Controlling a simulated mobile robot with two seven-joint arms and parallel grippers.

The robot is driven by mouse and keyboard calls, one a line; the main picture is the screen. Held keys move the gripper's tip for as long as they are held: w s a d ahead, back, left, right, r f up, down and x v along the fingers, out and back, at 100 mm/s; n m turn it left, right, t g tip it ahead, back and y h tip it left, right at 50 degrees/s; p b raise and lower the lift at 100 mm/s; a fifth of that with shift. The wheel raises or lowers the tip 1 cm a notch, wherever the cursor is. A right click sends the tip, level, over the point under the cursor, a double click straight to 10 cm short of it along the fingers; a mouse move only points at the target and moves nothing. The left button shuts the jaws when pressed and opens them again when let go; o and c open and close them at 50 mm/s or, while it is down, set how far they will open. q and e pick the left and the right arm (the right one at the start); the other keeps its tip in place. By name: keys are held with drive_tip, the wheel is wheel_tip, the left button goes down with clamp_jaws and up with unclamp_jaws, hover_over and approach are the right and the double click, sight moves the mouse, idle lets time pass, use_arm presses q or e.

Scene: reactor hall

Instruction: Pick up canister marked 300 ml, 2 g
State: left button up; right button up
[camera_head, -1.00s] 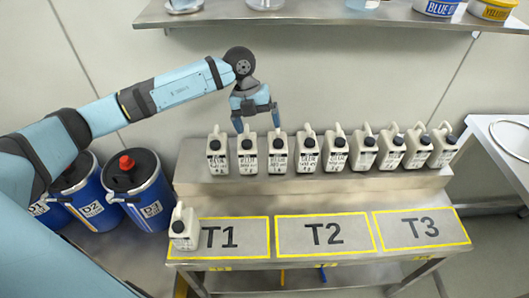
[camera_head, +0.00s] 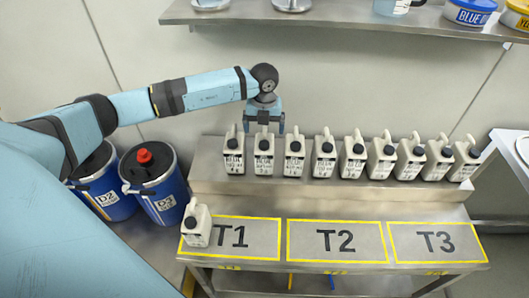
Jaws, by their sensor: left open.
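Several pale canisters with dark caps and black-lettered labels stand upright in a row on the raised metal step. The lettering is too small for me to tell which one is marked 300 ml, 2 g. My left gripper (camera_head: 263,130) is open and empty, pointing down at the second canister from the left (camera_head: 264,157). Its fingers show on either side of that canister's top; I cannot tell whether they touch it. The first canister (camera_head: 234,156) and the third canister (camera_head: 294,158) stand close on either side. My right gripper is not in view.
Another pale canister (camera_head: 196,226) stands on the lower tabletop by the area marked T1 (camera_head: 250,237). Areas T2 (camera_head: 337,241) and T3 (camera_head: 437,242) are clear. Blue drums (camera_head: 153,186) stand at left. A shelf (camera_head: 340,20) runs above.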

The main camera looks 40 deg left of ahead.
sight(264, 132)
use_arm(q)
drive_tip(key=f, duration=0.4)
drive_tip(key=shift+s+d+f, duration=0.15)
drive_tip(key=shift+d+f, duration=0.05)
drive_tip(key=shift+f, duration=0.05)
drive_tip(key=shift+r, duration=0.1)
drive_tip(key=c, duration=1.6)
